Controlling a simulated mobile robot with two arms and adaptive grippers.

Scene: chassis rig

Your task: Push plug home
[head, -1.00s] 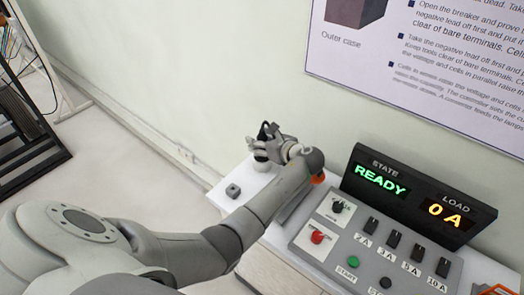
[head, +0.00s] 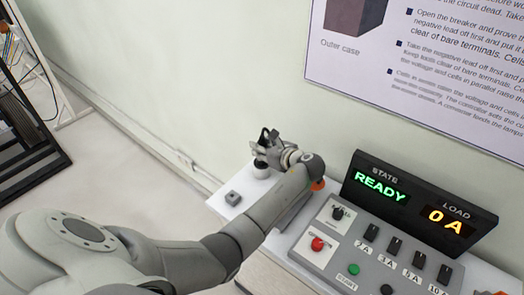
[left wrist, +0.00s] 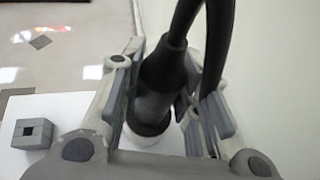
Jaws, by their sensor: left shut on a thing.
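The plug (left wrist: 158,90) is a dark round body with a thick black cable leaving its top. In the left wrist view it stands between the fingers of my left gripper (left wrist: 160,95), which is shut on it. In the head view the left gripper (head: 268,147) is above the far end of the white bench, with the black cable loop (head: 266,135) showing above it. A white round base (head: 261,171) shows below the gripper; the plug's lower end meets it, and how deep it sits I cannot tell. My right gripper is in neither view.
A small grey block (head: 232,198) with a dark opening stands on the white bench (head: 217,205), left of the gripper. A control panel (head: 365,250) with switches and buttons is to the right. Its display (head: 412,200) reads READY and 0 A. The wall is close behind.

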